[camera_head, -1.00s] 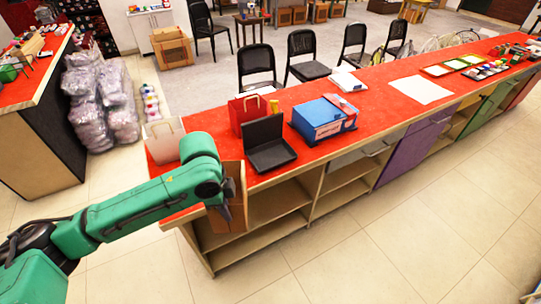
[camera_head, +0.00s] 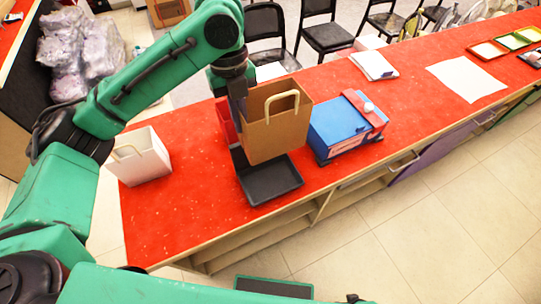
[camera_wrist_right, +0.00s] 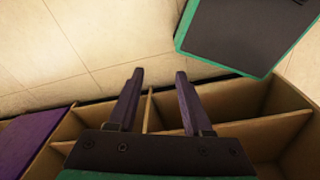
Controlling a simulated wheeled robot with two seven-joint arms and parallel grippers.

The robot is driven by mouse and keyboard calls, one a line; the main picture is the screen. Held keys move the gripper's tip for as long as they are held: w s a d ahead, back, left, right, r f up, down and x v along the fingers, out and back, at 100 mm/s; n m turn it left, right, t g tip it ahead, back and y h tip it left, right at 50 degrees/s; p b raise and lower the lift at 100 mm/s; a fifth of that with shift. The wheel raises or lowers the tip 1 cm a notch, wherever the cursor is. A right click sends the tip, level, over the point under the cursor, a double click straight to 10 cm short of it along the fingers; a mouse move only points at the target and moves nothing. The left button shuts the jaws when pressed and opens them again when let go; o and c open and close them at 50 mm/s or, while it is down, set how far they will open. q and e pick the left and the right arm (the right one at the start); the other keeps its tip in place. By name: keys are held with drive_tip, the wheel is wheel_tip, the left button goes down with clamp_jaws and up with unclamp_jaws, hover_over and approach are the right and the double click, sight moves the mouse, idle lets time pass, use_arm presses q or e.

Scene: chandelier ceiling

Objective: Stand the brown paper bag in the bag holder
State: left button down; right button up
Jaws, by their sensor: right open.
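The brown paper bag (camera_head: 277,133) is upright with a slight tilt, its light handle on top. In the head view it hangs over the black bag holder (camera_head: 272,183), whose tray shows below and whose back is mostly hidden by the bag. Whether the bag's bottom touches the holder cannot be told. My left gripper (camera_head: 239,101) is shut on the bag's left side, its fingertips partly hidden. My right gripper (camera_wrist_right: 157,85) is open and empty in the right wrist view, over the front of the shelves below the counter.
A white paper bag (camera_head: 142,158) stands left on the red counter (camera_head: 190,215). A red bag (camera_head: 226,122) is behind the holder, and a blue box (camera_head: 342,125) stands close on its right. White papers (camera_head: 374,66) lie farther back. The counter's front left is clear.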

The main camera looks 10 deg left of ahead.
use_arm(q)
wheel_tip(320, 180, down, 19)
drive_tip(key=s+p, duration=0.1)
drive_tip(key=s, duration=0.1)
drive_tip(key=shift+s, duration=0.2)
drive_tip(key=c, duration=1.4)
unclamp_jaws()
drive_tip(key=shift+f, duration=0.1)
drive_tip(key=o, duration=0.3)
use_arm(e)
drive_tip(key=s, duration=0.1)
drive_tip(key=s+r, duration=0.1)
drive_tip(key=s, duration=0.1)
drive_tip(key=shift+s+a+r, duration=0.1)
drive_tip(key=shift+s+r, duration=0.15)
drive_tip(key=shift+s, duration=0.15)
use_arm(q)
drive_tip(key=r, duration=0.4)
drive_tip(key=w+r+b, duration=0.1)
drive_tip(key=r, duration=0.3)
drive_tip(key=r+b, duration=0.1)
drive_tip(key=r, duration=0.3)
drive_tip(key=shift+w+a+r, duration=0.15)
drive_tip(key=shift+a, duration=0.25)
use_arm(e)
wheel_tip(320, 180, down, 3)
drive_tip(key=shift+w+r, duration=0.1)
drive_tip(key=shift+w, duration=0.05)
